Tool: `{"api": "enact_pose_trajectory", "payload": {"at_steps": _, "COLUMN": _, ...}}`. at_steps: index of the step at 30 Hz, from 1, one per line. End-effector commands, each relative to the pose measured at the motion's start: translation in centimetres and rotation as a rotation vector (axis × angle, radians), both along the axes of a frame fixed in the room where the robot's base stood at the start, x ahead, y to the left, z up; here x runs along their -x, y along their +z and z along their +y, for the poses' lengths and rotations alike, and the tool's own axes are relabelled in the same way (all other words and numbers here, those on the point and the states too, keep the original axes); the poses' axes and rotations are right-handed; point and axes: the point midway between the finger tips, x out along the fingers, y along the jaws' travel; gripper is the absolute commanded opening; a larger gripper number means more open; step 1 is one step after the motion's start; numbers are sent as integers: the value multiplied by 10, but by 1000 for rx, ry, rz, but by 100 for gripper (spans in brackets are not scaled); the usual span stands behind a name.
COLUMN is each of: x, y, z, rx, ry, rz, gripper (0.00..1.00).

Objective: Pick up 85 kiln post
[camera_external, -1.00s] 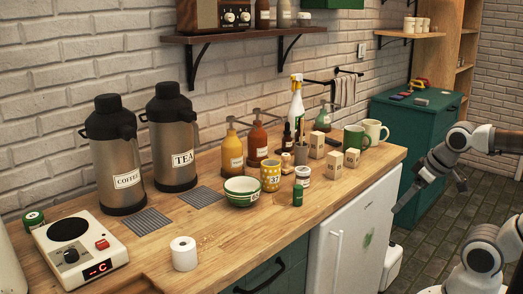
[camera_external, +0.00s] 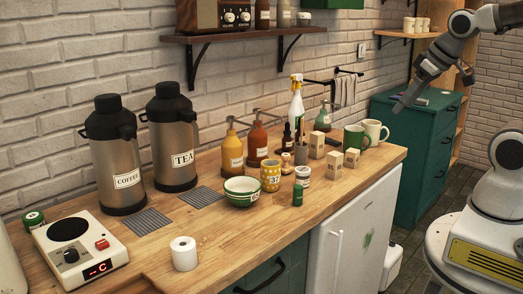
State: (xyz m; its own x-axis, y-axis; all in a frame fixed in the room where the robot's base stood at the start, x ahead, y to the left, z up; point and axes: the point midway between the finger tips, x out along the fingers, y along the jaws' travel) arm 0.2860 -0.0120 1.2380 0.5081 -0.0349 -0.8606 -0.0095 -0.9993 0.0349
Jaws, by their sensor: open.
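Several small beige blocks with dark marks, which look like the kiln posts, stand on the wooden counter right of its middle. My gripper (camera_external: 402,102) is open and empty. In the picture it shows in front of the green cabinet, up and right of the blocks, well apart from them.
A green mug (camera_external: 354,138) and a cream mug (camera_external: 373,133) stand just right of the blocks. A dark brush cup (camera_external: 301,154), a white jar (camera_external: 303,176) and a spray bottle (camera_external: 296,100) crowd their left. The counter's front right (camera_external: 345,188) is clear.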

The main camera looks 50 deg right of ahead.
Motion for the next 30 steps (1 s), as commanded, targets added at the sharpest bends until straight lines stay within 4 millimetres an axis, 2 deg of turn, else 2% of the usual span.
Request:
{"api": "enact_pose_trajectory", "payload": {"at_steps": 1, "x": -7, "y": 24, "z": -3, "rx": 7, "ry": -2, "rz": -2, "gripper": 85}}
{"api": "enact_pose_trajectory", "payload": {"at_steps": 3, "x": -20, "y": 36, "z": -7, "rx": 18, "ry": -3, "rz": -13, "gripper": 85}}
{"api": "enact_pose_trajectory", "payload": {"at_steps": 6, "x": -45, "y": 47, "z": -17, "rx": 41, "ry": -3, "rz": -38, "gripper": 85}}
{"api": "enact_pose_trajectory", "payload": {"at_steps": 8, "x": -62, "y": 43, "z": -24, "rx": 57, "ry": 0, "rz": -56, "gripper": 85}}
{"api": "enact_pose_trajectory", "payload": {"at_steps": 14, "x": -109, "y": 11, "z": -46, "rx": 97, "ry": 17, "rz": -124, "gripper": 85}}
{"api": "enact_pose_trajectory", "payload": {"at_steps": 18, "x": -134, "y": -20, "z": -59, "rx": 114, "ry": 35, "rz": -172, "gripper": 85}}
{"api": "enact_pose_trajectory", "payload": {"at_steps": 24, "x": -158, "y": -69, "z": -73, "rx": 119, "ry": 56, "rz": -244, "gripper": 85}}
{"api": "enact_pose_trajectory", "payload": {"at_steps": 30, "x": -168, "y": -117, "z": -83, "rx": 103, "ry": 67, "rz": -326, "gripper": 85}}
